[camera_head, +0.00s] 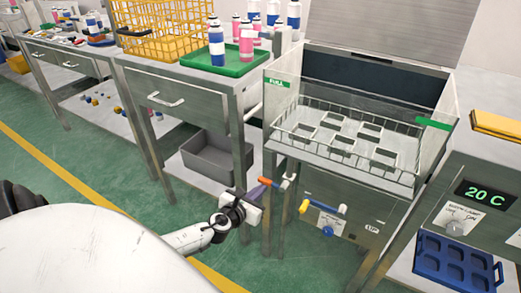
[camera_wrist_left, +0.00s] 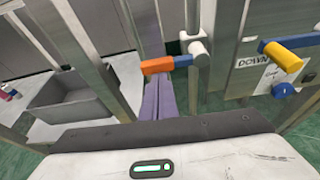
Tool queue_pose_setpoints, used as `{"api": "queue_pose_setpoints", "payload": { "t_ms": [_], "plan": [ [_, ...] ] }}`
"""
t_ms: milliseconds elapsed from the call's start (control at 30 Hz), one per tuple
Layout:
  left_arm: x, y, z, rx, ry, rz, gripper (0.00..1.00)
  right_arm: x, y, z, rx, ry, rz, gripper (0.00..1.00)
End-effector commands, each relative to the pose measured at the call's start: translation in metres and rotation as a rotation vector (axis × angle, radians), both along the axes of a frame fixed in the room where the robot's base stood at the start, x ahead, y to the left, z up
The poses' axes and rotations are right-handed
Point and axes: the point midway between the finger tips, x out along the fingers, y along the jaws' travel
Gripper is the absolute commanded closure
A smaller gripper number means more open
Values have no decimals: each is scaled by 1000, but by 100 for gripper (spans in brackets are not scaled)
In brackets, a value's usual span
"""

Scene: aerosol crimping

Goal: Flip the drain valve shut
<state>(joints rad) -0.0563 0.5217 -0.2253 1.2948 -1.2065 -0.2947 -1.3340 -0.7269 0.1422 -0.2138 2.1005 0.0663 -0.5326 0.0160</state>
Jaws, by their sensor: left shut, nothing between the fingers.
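The drain valve's lever (camera_head: 270,183), orange with a blue section, sticks out to the left from a white pipe fitting (camera_head: 289,181) at the tank's front left. In the left wrist view the lever (camera_wrist_left: 158,66) lies roughly level and joins the white fitting (camera_wrist_left: 196,46) on its right. My left gripper (camera_head: 261,186) is shut and empty, with its purple fingers right at the lever. My right gripper is not in view.
A yellow lever (camera_head: 322,207) with a blue knob (camera_head: 327,231) sits on the tank's front panel, right of the valve. Metal table legs (camera_head: 239,150) stand close to my left gripper. A grey bin (camera_head: 207,160) rests on the lower shelf. Green floor is open in front.

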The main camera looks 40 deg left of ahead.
Motion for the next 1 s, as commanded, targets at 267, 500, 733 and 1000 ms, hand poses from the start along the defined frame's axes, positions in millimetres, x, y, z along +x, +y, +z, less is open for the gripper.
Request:
{"api": "queue_pose_setpoints", "payload": {
  "t_ms": [267,500,733,1000],
  "plan": [
    [2,0,3,3,-6,1,100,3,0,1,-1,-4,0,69],
    [2,0,-2,3,-7,0,100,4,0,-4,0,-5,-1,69],
    [2,-1,-38,3,-2,-2,100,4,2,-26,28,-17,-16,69],
    [-47,-13,-20,2,4,-4,100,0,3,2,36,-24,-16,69]
  ]
}}
